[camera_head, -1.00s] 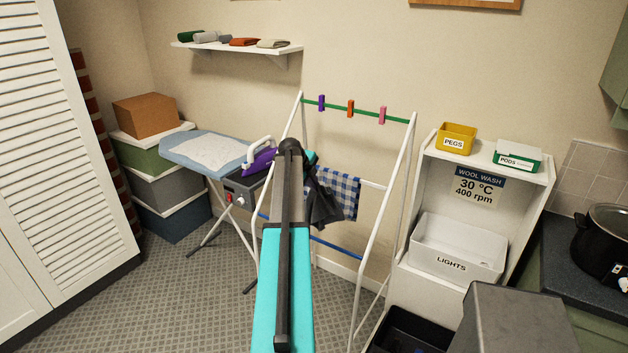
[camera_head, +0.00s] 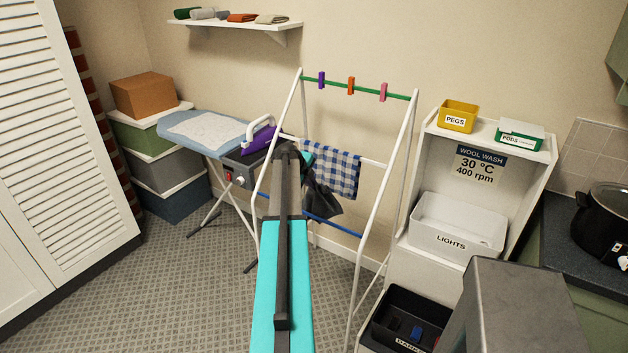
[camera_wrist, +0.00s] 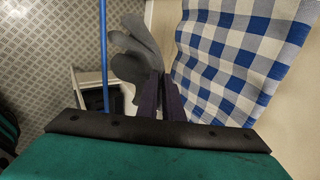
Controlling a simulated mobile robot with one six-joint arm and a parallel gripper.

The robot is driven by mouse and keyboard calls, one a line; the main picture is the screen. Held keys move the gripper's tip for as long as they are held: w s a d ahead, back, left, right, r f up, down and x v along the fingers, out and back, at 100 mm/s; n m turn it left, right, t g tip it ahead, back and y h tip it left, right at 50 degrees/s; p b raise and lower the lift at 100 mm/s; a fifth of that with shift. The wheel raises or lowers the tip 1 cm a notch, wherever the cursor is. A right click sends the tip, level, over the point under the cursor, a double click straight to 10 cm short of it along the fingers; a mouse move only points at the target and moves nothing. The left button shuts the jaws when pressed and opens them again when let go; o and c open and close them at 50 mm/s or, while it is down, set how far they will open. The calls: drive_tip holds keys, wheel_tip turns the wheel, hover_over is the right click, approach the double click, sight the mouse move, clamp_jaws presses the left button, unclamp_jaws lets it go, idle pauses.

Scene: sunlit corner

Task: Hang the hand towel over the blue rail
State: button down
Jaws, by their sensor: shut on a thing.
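A dark grey hand towel (camera_head: 323,197) hangs bunched from my gripper; it also shows as grey folds in the wrist view (camera_wrist: 138,52). My gripper (camera_wrist: 165,84) is shut on it; in the head view my arm mostly hides the fingers. The blue rail (camera_head: 340,228) is the low bar of the white drying rack. In the head view the towel's lower end appears just above this rail.
A blue-and-white checked cloth (camera_head: 335,170) hangs on the rack's white middle bar, close right of my gripper in the wrist view. A green top rail (camera_head: 390,95) carries pegs. An ironing board (camera_head: 205,130) with a purple iron (camera_head: 258,138) stands left; a white shelf unit (camera_head: 480,210) stands right.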

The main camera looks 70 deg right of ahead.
drive_tip(key=w+a, duration=0.1)
drive_tip(key=a, duration=0.5)
drive_tip(key=w+a+f+h+b, duration=0.1)
drive_tip(key=f+b, duration=0.6)
drive_tip(key=b, duration=0.8)
drive_tip(key=w+a+f+g+h+b, duration=0.1)
drive_tip(key=a+f+h+b, duration=0.3)
drive_tip(key=b, duration=1.1)
wheel_tip(320, 180, down, 3)
drive_tip(key=shift+w+a+r+b, duration=0.2)
drive_tip(key=shift+a+b, duration=0.2)
drive_tip(key=shift+a, duration=0.4)
drive_tip(key=c, duration=1.2)
unclamp_jaws()
drive_tip(key=shift+a, duration=0.1)
